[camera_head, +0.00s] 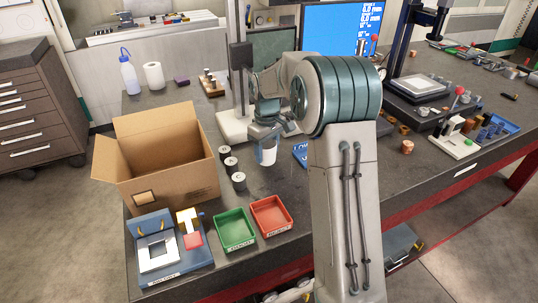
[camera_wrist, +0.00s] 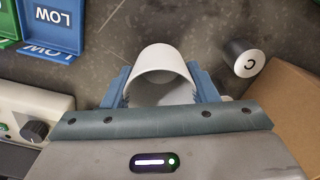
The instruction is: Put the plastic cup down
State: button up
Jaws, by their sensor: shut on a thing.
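The plastic cup (camera_wrist: 160,66) is white and sits between the two blue fingers of my gripper (camera_wrist: 160,92) in the wrist view. My gripper is shut on it, one finger on each side. In the head view the cup (camera_head: 266,157) shows below my gripper (camera_head: 266,136), over the dark worktop (camera_head: 262,187). I cannot tell whether the cup's bottom touches the worktop.
Several dark cylinders with white tops (camera_head: 231,164) stand left of the cup, beside an open cardboard box (camera_head: 170,180). A green tray (camera_head: 235,230) and a red tray (camera_head: 271,216) lie at the front. A blue tray (camera_wrist: 52,22) marked LOW is nearby.

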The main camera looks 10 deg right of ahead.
aim_at(267, 158)
jog(key=shift+f, duration=1.65)
jog(key=shift+f, duration=0.15)
jog(key=o, duration=1)
jog(key=shift+c, duration=0.2)
